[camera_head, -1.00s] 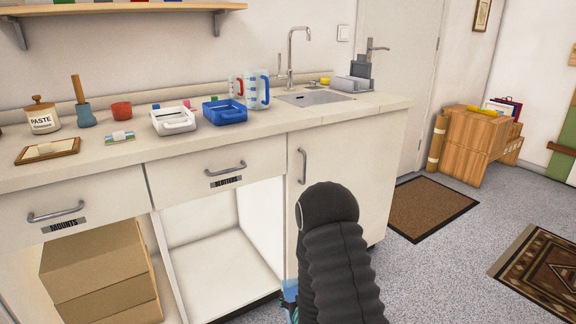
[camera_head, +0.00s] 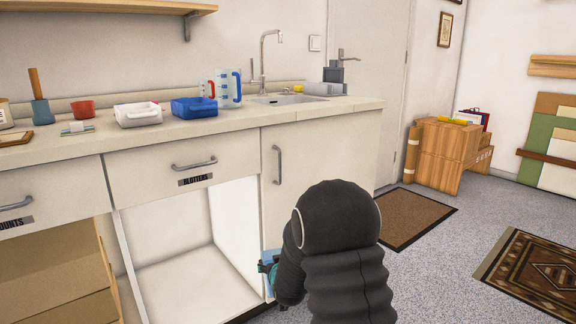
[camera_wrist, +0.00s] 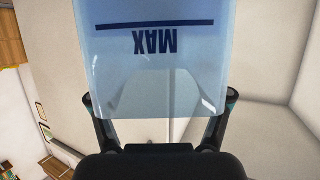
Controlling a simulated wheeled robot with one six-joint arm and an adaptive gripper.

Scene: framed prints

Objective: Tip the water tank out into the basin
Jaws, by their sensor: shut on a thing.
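The water tank (camera_wrist: 155,85) fills the middle of the wrist view. It is clear blue plastic with a dark line and the word MAX, which reads upside down there. My gripper (camera_wrist: 160,98) has a finger on each side of the tank and is shut on it. In the head view my black arm hides most of the gripper and tank; a small blue part of the tank (camera_head: 272,257) shows left of the arm, in front of the cabinet and below the counter. The basin (camera_head: 290,99) is set in the counter under the tap, seen at a shallow angle.
An open white cabinet bay (camera_head: 180,275) is below. A brown mat (camera_head: 410,214) lies on the floor.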

